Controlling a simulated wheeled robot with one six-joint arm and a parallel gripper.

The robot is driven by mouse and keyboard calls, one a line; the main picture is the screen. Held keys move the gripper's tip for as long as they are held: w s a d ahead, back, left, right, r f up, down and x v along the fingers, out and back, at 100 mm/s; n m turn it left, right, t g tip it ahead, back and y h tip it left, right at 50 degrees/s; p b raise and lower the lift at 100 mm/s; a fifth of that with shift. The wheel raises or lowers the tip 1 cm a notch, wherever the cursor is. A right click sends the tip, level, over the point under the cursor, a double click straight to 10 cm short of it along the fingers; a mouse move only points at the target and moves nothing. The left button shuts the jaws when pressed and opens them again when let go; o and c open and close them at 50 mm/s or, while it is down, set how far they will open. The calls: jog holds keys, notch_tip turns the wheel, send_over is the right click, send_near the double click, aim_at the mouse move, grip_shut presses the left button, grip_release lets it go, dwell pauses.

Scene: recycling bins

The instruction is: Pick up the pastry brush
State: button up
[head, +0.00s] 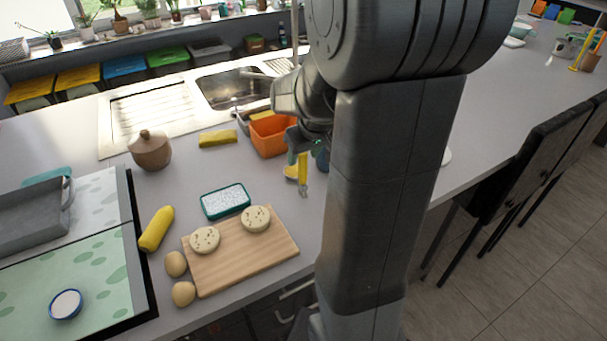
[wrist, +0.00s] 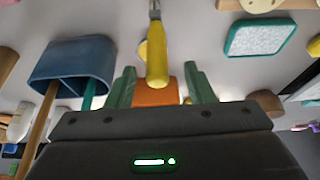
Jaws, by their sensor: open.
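The pastry brush (head: 302,170) has a yellow handle and a grey metal end. In the head view it is on the counter just left of my arm. In the wrist view the brush (wrist: 156,55) is at top centre, its metal end cut off by the upper edge. My gripper (head: 298,146) is seen in the head view just above the handle end, partly hidden by my arm. In the wrist view my gripper (wrist: 162,85) is open, its green fingers apart. The yellow handle lines up with the gap between them; I cannot tell whether it is between the fingertips.
An orange container (head: 270,134) stands close behind the brush. A yellow round thing (head: 290,172) lies beside it. A blue utensil holder (wrist: 72,58) stands left in the wrist view. A teal-rimmed dish (head: 226,201) and a wooden board (head: 245,258) are nearer the front.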

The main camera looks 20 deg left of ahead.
aim_at(301, 162)
jog(key=shift+w+p+x, duration=0.1)
jog(key=shift+p+x, duration=0.15)
jog(key=shift+x, duration=0.95)
jog(key=shift+w+p+x, duration=0.15)
jog(key=shift+p+x, duration=0.1)
jog(key=shift+x, duration=1)
jog(key=shift+c, duration=0.5)
grip_shut()
